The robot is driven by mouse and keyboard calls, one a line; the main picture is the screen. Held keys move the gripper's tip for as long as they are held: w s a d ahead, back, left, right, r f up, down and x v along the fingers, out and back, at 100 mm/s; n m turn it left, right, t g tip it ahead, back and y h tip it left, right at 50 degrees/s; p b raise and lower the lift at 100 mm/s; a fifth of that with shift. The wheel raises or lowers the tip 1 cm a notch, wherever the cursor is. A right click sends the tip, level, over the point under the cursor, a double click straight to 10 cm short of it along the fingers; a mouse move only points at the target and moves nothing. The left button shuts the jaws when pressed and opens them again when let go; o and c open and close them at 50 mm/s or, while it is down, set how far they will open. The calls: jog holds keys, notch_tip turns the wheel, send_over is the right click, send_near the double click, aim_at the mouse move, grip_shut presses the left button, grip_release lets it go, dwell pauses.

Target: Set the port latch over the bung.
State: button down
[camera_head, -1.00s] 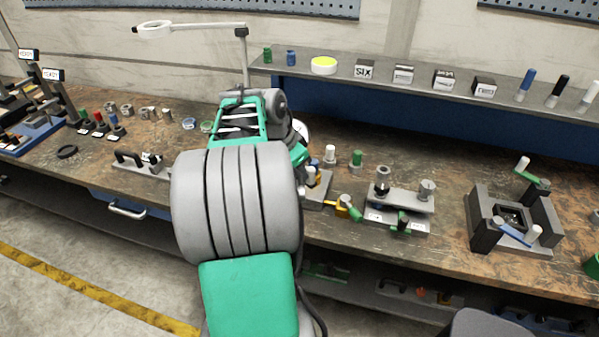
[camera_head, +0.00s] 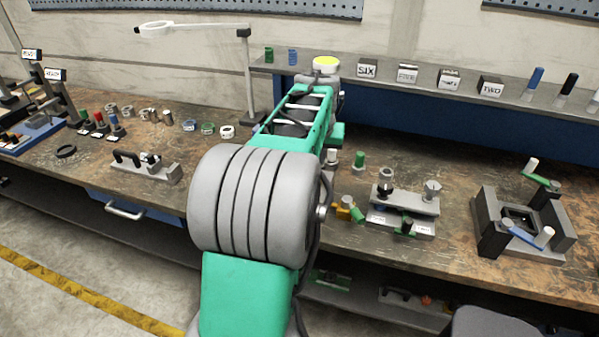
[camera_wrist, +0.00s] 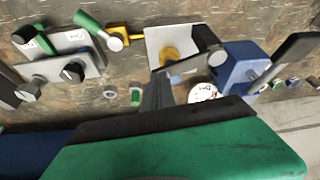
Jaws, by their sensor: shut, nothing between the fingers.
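My gripper (camera_wrist: 157,78) is shut and empty in the wrist view, its dark fingers beside a pale plate (camera_wrist: 158,40). A yellow round piece (camera_wrist: 170,54), perhaps the bung, stands on that plate. A dark bar with a pale round end (camera_wrist: 216,56) lies close to the fingertips, partly across the plate; I cannot tell whether it is the port latch or whether the fingers touch it. A yellow block with a green-and-white handle (camera_wrist: 118,34) sits beside the plate, and its yellow part (camera_head: 342,208) shows in the head view. My arm hides the gripper and most of the plate there.
A grey fixture (camera_head: 405,203) with knobs stands right of my arm, and a dark frame with handles (camera_head: 522,222) farther right. A blue block (camera_wrist: 240,66) stands beside the plate. A shelf with labelled blocks (camera_head: 408,73) runs behind. A lamp post (camera_head: 247,75) rises behind my arm.

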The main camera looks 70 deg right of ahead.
jog(key=d+n+t+p, duration=0.1)
jog(key=d+n, duration=0.1)
jog(key=shift+w+d+r+n, duration=0.1)
jog(key=shift+w+d+n, duration=0.05)
jog(key=shift+n, duration=0.15)
jog(key=shift+w+d+n+t+y+p, duration=0.2)
jog(key=shift+w+d+n+p, duration=0.1)
jog(key=shift+d+n, duration=0.25)
jog(key=shift+w+d+n+t+y+p, duration=0.2)
jog(key=shift+d+n+p, duration=0.15)
jog(key=shift+n, duration=0.3)
jog(key=shift+d, duration=0.1)
jog(key=shift+s+a+b, duration=0.15)
jog(key=shift+a+b, duration=0.05)
jog(key=shift+b, duration=0.1)
jog(key=s+a+r+b, duration=0.1)
jog(key=s+a+r, duration=0.3)
jog(key=r, duration=0.5)
jog(key=shift+s+a, duration=0.25)
jog(key=shift+a, duration=0.7)
